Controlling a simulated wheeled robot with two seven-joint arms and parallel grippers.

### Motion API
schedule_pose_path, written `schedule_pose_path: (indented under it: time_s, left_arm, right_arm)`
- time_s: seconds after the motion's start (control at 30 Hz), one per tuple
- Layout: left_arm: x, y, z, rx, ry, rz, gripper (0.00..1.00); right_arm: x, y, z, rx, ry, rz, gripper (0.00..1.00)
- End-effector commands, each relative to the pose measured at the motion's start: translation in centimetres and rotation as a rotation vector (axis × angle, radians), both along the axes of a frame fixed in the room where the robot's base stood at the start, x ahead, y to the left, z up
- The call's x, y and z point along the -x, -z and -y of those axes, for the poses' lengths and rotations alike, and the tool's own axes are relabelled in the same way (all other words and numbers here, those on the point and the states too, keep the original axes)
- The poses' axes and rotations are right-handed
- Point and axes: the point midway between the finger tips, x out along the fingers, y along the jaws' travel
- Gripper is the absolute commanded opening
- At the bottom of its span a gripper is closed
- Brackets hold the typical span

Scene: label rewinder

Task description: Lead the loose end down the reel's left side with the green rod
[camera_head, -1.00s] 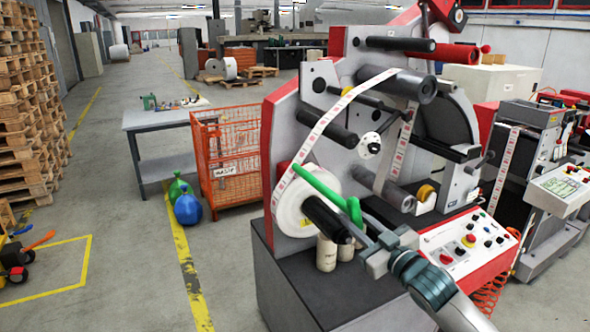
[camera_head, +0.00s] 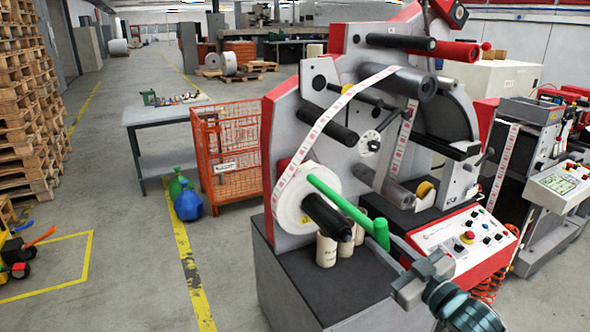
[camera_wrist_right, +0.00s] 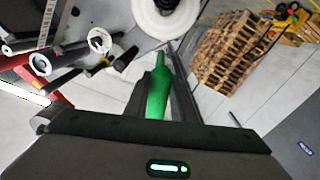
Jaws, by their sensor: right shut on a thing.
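The white label reel (camera_head: 290,195) sits on the lower left of the red and grey rewinder. The label strip (camera_head: 322,122) runs from the upper roller down to the reel's left side; I cannot make out its loose end. My right gripper (camera_head: 392,247) is shut on the green rod (camera_head: 345,207), right of and below the reel. The rod slants up to the left, its far tip in front of the reel's upper right face. In the right wrist view the rod (camera_wrist_right: 158,92) lies between the fingers, pointing to the reel (camera_wrist_right: 165,18). My left gripper is not seen.
A black roller (camera_head: 326,217) sticks out from the reel's middle, just below the rod. Small pale rolls (camera_head: 326,250) stand on the dark base top (camera_head: 330,285). An orange wire crate (camera_head: 232,170) stands behind on the left.

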Motion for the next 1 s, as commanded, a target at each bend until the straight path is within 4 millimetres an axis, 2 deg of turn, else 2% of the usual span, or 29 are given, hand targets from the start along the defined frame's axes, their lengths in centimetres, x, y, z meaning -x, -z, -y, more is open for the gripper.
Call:
schedule_pose_path:
  time_s: [1.0]
  left_arm:
    - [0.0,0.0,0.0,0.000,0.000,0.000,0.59]
  right_arm:
    - [8.8,0.0,5.0,0.002,-0.001,0.000,0.00]
